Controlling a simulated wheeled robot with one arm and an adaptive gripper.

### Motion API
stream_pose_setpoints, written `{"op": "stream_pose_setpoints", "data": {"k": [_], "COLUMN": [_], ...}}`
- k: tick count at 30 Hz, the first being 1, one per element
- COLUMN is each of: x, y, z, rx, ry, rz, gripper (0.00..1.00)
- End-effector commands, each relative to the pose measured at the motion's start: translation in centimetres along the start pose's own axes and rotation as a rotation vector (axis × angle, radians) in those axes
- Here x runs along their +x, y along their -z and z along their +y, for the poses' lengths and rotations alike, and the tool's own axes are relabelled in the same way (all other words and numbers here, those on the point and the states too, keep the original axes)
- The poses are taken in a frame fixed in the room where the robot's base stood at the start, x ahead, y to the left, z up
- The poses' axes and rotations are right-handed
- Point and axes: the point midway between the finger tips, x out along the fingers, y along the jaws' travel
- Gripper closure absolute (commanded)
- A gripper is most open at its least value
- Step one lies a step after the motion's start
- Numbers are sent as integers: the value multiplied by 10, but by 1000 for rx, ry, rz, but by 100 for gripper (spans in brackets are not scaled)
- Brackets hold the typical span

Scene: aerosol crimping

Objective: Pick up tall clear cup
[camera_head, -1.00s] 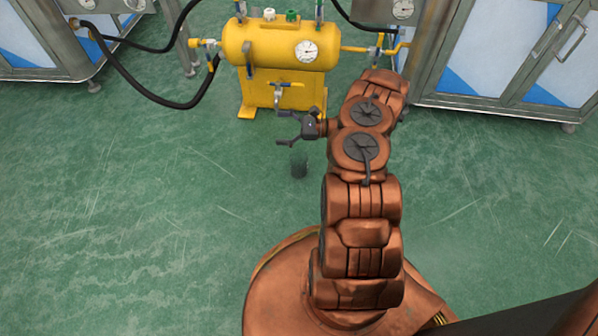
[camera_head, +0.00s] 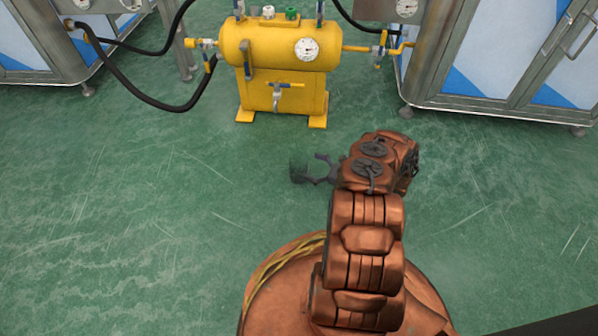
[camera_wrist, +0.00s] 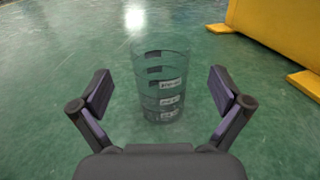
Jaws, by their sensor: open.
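The tall clear cup (camera_wrist: 163,85) stands upright on the green floor in the wrist view, with dark bands and small white labels on its side. In the head view the cup (camera_head: 298,170) is a small dark see-through shape just left of my fingertips. My gripper (camera_wrist: 162,92) is open and empty, with one finger on each side of the cup's line in the wrist view. In the head view my gripper (camera_head: 318,169) is low, near the floor, and points left at the cup. I cannot tell whether the fingertips reach past the cup's near side.
A yellow tank on a yellow stand (camera_head: 282,95) with a gauge and valves is behind the cup. Its yellow base also shows at the upper right of the wrist view (camera_wrist: 275,30). Metal cabinets (camera_head: 515,60) stand at the back right. Green floor left of the cup is clear.

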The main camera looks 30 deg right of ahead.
Motion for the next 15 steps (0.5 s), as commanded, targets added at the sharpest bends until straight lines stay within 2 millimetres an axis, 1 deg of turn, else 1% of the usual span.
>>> {"op": "stream_pose_setpoints", "data": {"k": [5, 11, 15], "x": [9, 30, 48], "y": [2, 5, 5], "z": [0, -2, 0], "rx": [1, -3, 1], "ry": [-1, -2, -3], "rz": [-2, -3, -1], "gripper": [0, 0, 0]}}
